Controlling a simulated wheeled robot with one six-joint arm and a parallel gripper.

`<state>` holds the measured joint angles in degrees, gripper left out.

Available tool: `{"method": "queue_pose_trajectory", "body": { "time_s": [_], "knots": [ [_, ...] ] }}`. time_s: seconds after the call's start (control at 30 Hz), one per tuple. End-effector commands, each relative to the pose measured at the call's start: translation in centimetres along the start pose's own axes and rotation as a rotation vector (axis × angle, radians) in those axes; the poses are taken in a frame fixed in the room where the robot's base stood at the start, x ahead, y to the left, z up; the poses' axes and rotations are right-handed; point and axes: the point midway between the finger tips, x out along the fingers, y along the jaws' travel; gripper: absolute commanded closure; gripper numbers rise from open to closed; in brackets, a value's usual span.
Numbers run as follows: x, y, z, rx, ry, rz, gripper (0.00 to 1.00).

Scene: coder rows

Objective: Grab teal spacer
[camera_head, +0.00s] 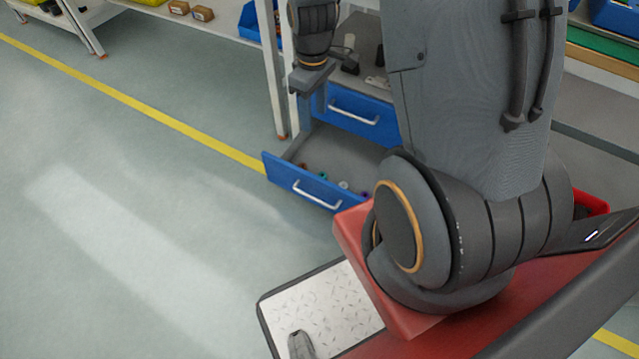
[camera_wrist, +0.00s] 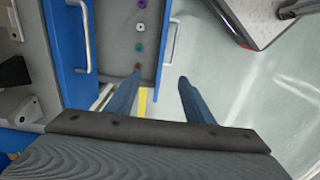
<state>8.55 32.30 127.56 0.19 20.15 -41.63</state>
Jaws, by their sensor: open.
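The teal spacer (camera_wrist: 139,48) lies in an open blue-fronted drawer (camera_head: 300,185), in a row with other small spacers. In the head view the teal spacer (camera_head: 323,176) is small, near the drawer front. My gripper (camera_wrist: 160,76) is open and empty, its two blue fingers spread apart. In the wrist view the teal spacer shows beyond the left fingertip, apart from it. In the head view my gripper (camera_head: 312,82) is above the drawer's left part, and its fingertips are hard to make out.
The row also holds a brown-red spacer (camera_wrist: 138,67), a white one (camera_wrist: 140,27) and a purple one (camera_wrist: 142,4). A shut blue drawer (camera_head: 355,115) is above the open one. Dark items (camera_wrist: 14,72) lie on the top surface. A white rack post (camera_head: 270,70) stands left.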

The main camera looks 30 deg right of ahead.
Motion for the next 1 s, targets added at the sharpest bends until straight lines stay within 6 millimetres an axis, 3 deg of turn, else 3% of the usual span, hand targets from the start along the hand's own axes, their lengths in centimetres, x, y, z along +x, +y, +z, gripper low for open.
{"method": "queue_pose_trajectory", "body": {
  "time_s": [0.03,0.4,0.5,0.7,1.0],
  "knots": [
    [3.9,1.1,-0.6,-0.032,-0.003,-0.003,0.52],
    [23.0,7.0,-2.9,-0.306,-0.004,-0.004,0.52],
    [27.2,8.1,-3.1,-0.368,-0.003,-0.002,0.52],
    [32.0,9.3,-3.2,-0.443,-0.001,0.0,0.52],
    [35.0,9.5,-3.1,-0.461,-0.001,0.001,0.52]
  ]
}}
